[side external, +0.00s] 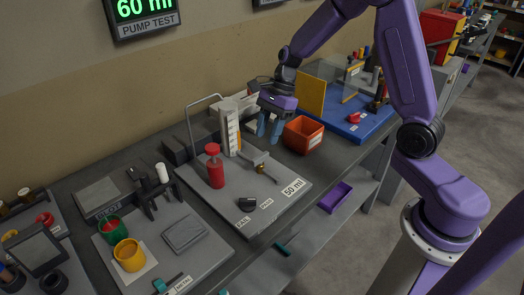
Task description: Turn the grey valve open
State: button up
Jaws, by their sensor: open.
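A grey board (222,213) carries a red pump-like part (215,170), a white graduated cylinder (230,128) and a small grey fitting (254,156) with a brass-coloured piece (263,168). The grey fitting looks like the valve, but it is too small to read its handle position clearly. My gripper (268,135) has blue fingers pointing down, and they are apart and empty. It hangs just behind the grey fitting, right of the cylinder. I cannot tell whether the fingers touch anything.
An orange bin (303,136) stands close to the right of my gripper. A blue board (345,127) with a yellow panel (311,94) lies beyond it. A small dark block (247,204) sits on the front of the grey board. A wall display (145,12) reads 60 ml.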

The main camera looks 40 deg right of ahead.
aim_at(260, 156)
jog(key=shift+x, duration=3.2)
grip_shut()
